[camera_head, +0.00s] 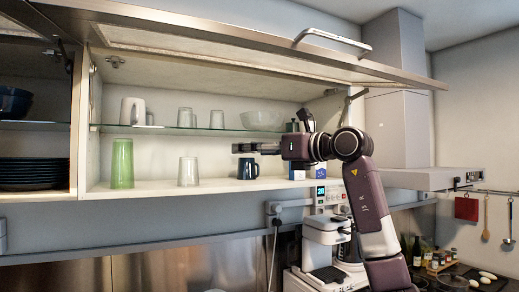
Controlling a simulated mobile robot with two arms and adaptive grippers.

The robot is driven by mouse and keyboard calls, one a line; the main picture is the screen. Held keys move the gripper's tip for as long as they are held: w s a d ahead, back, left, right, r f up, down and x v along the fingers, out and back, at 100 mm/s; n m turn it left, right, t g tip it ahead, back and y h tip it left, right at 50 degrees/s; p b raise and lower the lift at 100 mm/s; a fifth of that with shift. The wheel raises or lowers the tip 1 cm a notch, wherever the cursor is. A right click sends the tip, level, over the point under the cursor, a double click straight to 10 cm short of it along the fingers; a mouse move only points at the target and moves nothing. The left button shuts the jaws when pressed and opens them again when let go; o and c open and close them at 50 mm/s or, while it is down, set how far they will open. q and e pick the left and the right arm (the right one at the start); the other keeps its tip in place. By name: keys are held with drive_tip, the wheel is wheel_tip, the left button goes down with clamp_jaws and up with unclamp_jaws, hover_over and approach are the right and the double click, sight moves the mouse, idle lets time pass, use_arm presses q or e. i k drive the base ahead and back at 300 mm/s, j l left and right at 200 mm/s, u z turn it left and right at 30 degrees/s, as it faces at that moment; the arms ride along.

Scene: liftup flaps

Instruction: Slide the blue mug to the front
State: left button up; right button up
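The dark blue mug (248,169) stands upright on the bottom board of the open wall cabinet (200,188), right of centre. My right arm rises from the lower right, and its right gripper (236,148) points left, level with the gap between the mug's rim and the glass shelf. In the picture the gripper lies just above the mug; I cannot tell whether it touches it or how deep it is. Its fingers are seen edge-on, so their opening is unclear. My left gripper is out of view.
A green glass (122,164) and a clear glass (188,171) stand left of the mug. The glass shelf (165,130) above holds a white mug (132,111), glasses and a bowl (262,120). The raised flap (230,50) hangs overhead. A coffee machine (327,240) stands below.

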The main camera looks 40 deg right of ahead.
sight(247, 167)
drive_tip(key=i+l, duration=0.4)
drive_tip(key=l, duration=0.2)
drive_tip(key=i+l, duration=0.45)
drive_tip(key=l, duration=0.1)
